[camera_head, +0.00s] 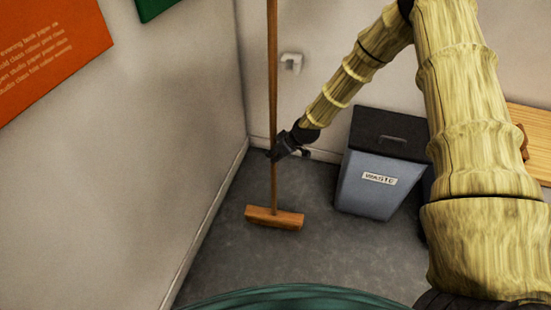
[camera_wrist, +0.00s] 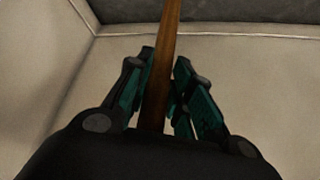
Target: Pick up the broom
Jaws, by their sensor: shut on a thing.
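The broom (camera_head: 273,85) stands upright in the corner, with a long brown wooden handle and a wooden head (camera_head: 274,217) low at the floor. Whether the head touches the floor is hard to tell. My gripper (camera_head: 277,152) is at the lower part of the handle, above the head. In the wrist view the handle (camera_wrist: 163,70) runs between the two fingers of my gripper (camera_wrist: 165,95), which are shut on it. The top of the handle is out of the head view.
A grey waste bin (camera_head: 367,186) with a dark lid stands on the floor right of the broom. A wooden surface (camera_head: 538,140) is at the far right. Walls meet close behind the broom, with a white hook (camera_head: 291,62) on one. Grey floor (camera_head: 235,260) is clear in front.

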